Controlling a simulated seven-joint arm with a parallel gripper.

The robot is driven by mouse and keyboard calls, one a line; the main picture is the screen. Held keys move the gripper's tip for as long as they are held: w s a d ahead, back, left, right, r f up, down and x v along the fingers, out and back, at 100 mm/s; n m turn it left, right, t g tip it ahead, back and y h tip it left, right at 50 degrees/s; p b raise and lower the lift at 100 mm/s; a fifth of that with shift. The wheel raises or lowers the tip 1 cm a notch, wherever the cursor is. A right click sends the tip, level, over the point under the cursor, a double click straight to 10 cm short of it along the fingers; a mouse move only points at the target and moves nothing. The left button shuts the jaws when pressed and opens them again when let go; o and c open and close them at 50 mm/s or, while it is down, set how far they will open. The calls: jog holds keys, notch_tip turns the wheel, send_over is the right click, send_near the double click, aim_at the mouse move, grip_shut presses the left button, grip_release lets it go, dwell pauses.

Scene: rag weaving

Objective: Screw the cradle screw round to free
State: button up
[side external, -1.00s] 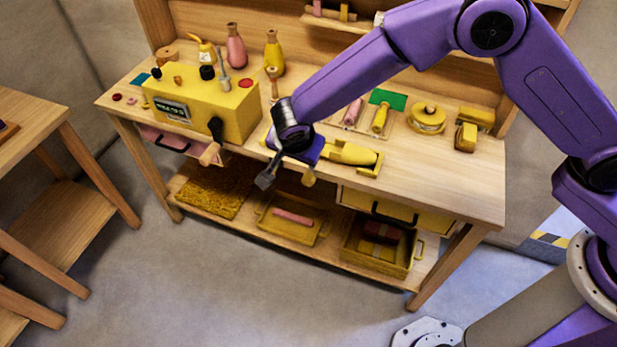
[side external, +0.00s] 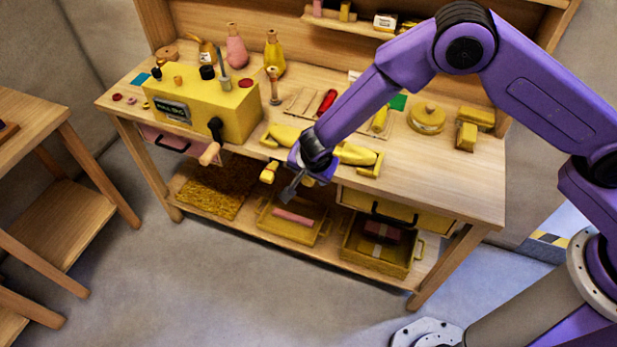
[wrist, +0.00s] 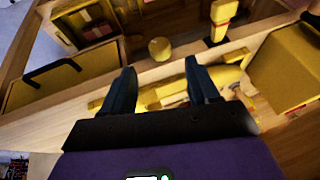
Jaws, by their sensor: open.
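A yellow cradle (side external: 358,155) lies along the front edge of the bench, partly hidden by my wrist. At the bench front, a round yellow knob (wrist: 160,48) and a yellow handle-like piece (wrist: 218,18) show in the wrist view. The handle-like piece also shows in the side view (side external: 268,172). I cannot tell for certain which is the cradle screw. My gripper (wrist: 160,75) is open and empty, pointing down at the front edge. The round knob appears just beyond and between the fingertips; the cradle's yellow body shows behind the fingers. No contact is visible.
A yellow box machine (side external: 205,105) with a crank (side external: 212,140) stands left of my gripper. A yellow drawer (side external: 395,212) with a black handle is below right. A shelf underneath holds a yellow tray (side external: 290,226) and crate (side external: 378,250). The floor in front is clear.

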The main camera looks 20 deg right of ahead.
aim_at(308, 179)
jog(key=shift+x, duration=3.6)
jog(key=shift+a, duration=0.1)
jog(key=c, duration=1)
